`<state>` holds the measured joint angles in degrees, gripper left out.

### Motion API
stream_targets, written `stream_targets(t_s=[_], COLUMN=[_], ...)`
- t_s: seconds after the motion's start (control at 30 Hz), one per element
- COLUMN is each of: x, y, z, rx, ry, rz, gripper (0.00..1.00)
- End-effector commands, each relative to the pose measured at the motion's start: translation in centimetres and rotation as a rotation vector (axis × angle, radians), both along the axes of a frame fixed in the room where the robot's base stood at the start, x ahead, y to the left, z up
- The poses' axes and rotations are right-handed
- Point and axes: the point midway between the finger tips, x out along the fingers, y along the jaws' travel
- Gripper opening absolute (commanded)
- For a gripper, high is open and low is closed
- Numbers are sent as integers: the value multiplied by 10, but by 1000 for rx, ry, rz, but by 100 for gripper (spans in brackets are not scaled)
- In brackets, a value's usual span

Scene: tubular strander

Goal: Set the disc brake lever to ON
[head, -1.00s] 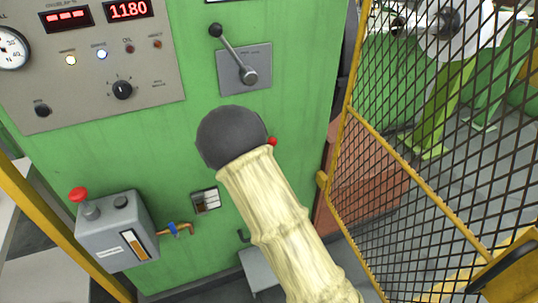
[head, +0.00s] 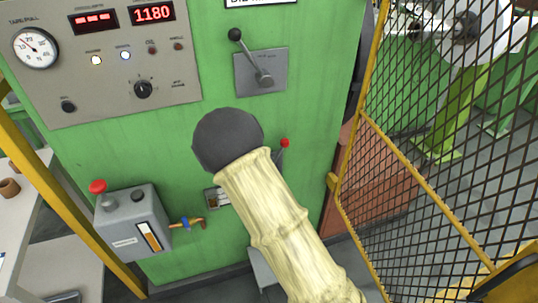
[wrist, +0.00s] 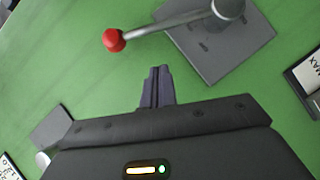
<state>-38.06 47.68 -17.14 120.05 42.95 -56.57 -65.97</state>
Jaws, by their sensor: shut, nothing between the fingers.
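A lever with a red knob (wrist: 114,40) and a grey arm pivots on a grey plate (wrist: 222,50) in the wrist view. Its knob (head: 285,143) also shows in the head view, just right of my sleeved arm, which hides most of the lever. My gripper (wrist: 158,70) is shut and empty, pointing at the green panel, below and right of the red knob and apart from it in the picture. Above, a black-knobbed lever (head: 250,58) on a grey plate tilts up and left. Its label is cut off, and I cannot read which lever is the disc brake.
A control panel (head: 110,65) with gauge and displays is at upper left. A grey box (head: 133,225) with a red button is at lower left. A yellow-framed mesh guard (head: 440,150) stands close on the right. A table (head: 15,215) is at far left.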

Motion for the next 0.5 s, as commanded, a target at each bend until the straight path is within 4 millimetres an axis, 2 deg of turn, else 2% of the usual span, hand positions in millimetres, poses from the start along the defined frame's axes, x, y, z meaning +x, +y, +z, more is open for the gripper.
stream_targets(t_s=[0.3,0.5], x=[-60,-87], y=[14,24], z=[15,22], rx=[-1,0], ry=[0,-1], rz=[-4,0], gripper=[0,0])
